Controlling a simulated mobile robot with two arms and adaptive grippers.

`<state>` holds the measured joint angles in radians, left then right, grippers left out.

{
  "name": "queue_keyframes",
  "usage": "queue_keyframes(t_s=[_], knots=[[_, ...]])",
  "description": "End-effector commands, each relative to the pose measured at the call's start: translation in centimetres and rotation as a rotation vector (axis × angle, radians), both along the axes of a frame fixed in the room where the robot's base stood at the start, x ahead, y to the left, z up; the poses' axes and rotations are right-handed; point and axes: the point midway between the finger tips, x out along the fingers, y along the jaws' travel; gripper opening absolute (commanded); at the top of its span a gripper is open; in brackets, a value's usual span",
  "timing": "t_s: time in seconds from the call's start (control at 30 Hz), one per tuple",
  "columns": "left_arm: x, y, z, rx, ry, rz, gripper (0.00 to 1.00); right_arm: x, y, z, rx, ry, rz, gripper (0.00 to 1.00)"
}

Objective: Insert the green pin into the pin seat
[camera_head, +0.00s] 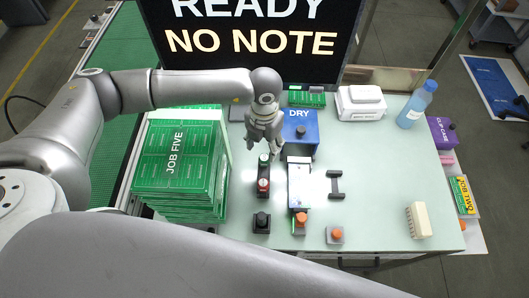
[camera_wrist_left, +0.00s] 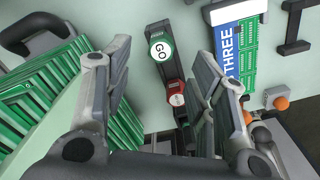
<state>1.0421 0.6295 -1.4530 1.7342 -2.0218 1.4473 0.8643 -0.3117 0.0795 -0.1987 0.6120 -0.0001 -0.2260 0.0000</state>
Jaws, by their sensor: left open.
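A green round cap marked GO (camera_wrist_left: 161,48), which I take for the green pin, sits at one end of a black holder, with a red round cap (camera_wrist_left: 176,92) beside it. In the head view the green piece (camera_head: 264,159) is small, just below my left gripper (camera_head: 264,143). The gripper is open and empty, pointing down over it; in the left wrist view the fingers (camera_wrist_left: 160,57) stand apart on either side of the green cap without visible contact. I cannot tell for sure which part is the pin seat. My right gripper is not in view.
A tall stack of green boards marked JOB FIVE (camera_head: 175,160) stands close left. A blue DRY box (camera_head: 300,130) is right of the gripper. A black-knobbed block (camera_head: 261,222) and orange-knobbed blocks (camera_head: 335,235) stand nearer. The table's right part is mostly clear.

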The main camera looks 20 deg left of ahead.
Motion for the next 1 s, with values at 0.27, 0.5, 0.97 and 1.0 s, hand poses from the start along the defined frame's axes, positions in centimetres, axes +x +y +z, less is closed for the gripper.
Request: queue_keyframes(t_s=[0.27,0.5,0.97,1.0], knots=[[0.0,-0.1,-2.4,0.000,0.000,0.000,0.52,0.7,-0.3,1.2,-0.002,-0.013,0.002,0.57],[-0.3,-0.1,-5.2,0.001,0.001,0.001,0.52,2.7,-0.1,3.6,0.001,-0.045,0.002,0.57],[-0.2,-0.1,-7.4,0.000,-0.001,0.000,0.51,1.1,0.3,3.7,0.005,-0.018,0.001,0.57],[-0.2,-0.1,-7.4,0.000,-0.001,0.000,0.45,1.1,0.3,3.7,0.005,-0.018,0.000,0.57]])
